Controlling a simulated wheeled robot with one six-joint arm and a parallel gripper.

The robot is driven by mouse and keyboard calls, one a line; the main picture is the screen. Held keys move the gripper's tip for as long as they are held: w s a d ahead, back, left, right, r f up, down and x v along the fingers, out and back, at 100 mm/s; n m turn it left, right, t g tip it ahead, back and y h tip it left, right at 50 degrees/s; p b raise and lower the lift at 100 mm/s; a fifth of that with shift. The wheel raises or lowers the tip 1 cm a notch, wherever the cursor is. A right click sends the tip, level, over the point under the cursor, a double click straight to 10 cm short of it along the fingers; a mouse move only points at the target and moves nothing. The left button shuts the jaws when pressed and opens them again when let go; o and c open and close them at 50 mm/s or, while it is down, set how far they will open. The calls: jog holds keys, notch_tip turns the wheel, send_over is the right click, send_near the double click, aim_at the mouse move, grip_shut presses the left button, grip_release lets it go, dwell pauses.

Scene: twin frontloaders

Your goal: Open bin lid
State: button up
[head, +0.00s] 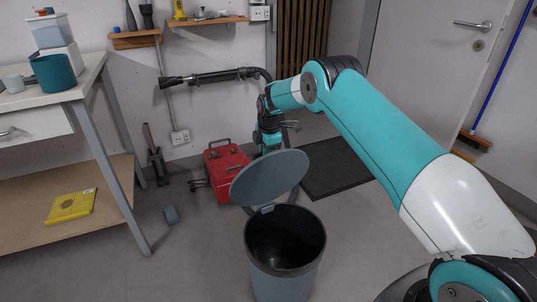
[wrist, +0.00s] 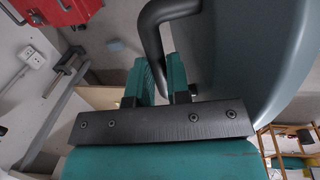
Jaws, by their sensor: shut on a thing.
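The grey bin (head: 285,275) stands on the floor with its dark inside showing. Its round blue-grey lid (head: 268,178) is raised and tilted up above the back of the rim, joined by a small hinge piece. In the wrist view the lid (wrist: 235,50) fills the right side, and its black curved handle (wrist: 152,32) runs down between my fingers. My gripper (wrist: 161,75) is shut on this handle. In the head view my fingertips are hidden behind the lid; only my wrist shows above it.
A red toolbox (head: 225,160) lies on the floor behind the lid, with a dark mat (head: 335,170) to its right. A workbench (head: 105,195) stands at the left, and a small grey block (head: 171,214) lies on open floor between it and the bin.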

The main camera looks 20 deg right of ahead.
jog(key=w+b, duration=0.2)
jog(key=shift+w+f+b, duration=0.3)
jog(key=shift+w, duration=0.1)
jog(key=shift+o, duration=0.7)
jog(key=shift+w+r+b, duration=0.2)
jog(key=shift+w+b, duration=0.2)
jog(key=shift+w, duration=0.2)
